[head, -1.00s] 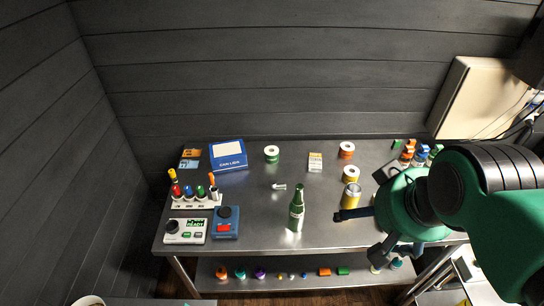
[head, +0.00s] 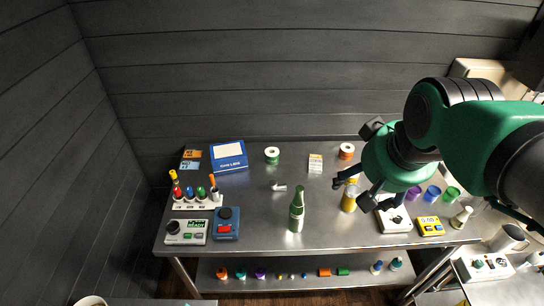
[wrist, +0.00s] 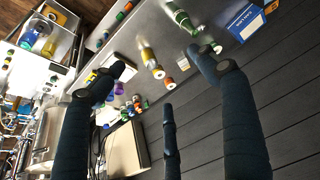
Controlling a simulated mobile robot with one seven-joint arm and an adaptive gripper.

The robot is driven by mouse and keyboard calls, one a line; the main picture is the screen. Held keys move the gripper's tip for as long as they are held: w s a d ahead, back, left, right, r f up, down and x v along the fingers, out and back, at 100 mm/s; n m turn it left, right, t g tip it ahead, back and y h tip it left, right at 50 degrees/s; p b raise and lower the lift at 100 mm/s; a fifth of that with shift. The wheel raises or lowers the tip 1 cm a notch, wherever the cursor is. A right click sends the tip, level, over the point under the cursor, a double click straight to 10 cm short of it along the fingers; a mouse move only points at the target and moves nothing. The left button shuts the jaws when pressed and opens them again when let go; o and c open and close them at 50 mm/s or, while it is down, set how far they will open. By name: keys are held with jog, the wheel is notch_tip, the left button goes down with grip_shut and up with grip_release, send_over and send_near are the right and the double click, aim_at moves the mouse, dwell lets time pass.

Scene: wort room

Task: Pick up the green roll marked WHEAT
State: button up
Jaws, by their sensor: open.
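The green roll (head: 272,155) with a white top stands on the steel table, right of the blue box, in the head view. Its WHEAT marking is too small to read. My gripper (head: 354,165) is open and empty, over the right part of the table. It is well to the right of the green roll, with the orange roll and carton between them. In the wrist view, my dark fingers (wrist: 163,72) are spread apart.
A green bottle (head: 297,210) and yellow can (head: 349,201) stand in front. The blue box (head: 229,155), carton (head: 315,162) and orange roll (head: 346,151) stand at the back. A white fitting (head: 279,187) lies mid-table. Clear steel surrounds the green roll.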

jog(key=w+a+r+g+p, duration=0.1)
jog(key=w+a+r+p, duration=0.15)
jog(key=w, duration=1.35)
jog(key=n+g+p, duration=0.2)
jog(key=g+p, duration=0.1)
jog(key=p, duration=0.2)
send_over(272, 152)
jog(key=s, duration=0.1)
notch_tip(272, 152, down, 30)
jog(key=f, duration=0.1)
jog(key=shift+s+d+r, duration=0.15)
jog(key=shift+s+r, duration=0.05)
jog(key=shift+r, duration=0.05)
jog(key=shift+f, duration=0.1)
jog(key=shift+w+f, duration=0.2)
jog(key=shift+f, duration=1.2)
jog(key=shift+w+f, duration=0.15)
jog(key=shift+f, duration=1.2)
jog(key=shift+w+f, duration=0.2)
jog(key=shift+f, duration=1.2)
jog(key=shift+f, duration=0.1)
jog(key=shift+w+f, duration=0.2)
jog(key=shift+f, duration=1.05)
jog(key=shift+w+f, duration=0.15)
jog(key=shift+f, duration=1.1)
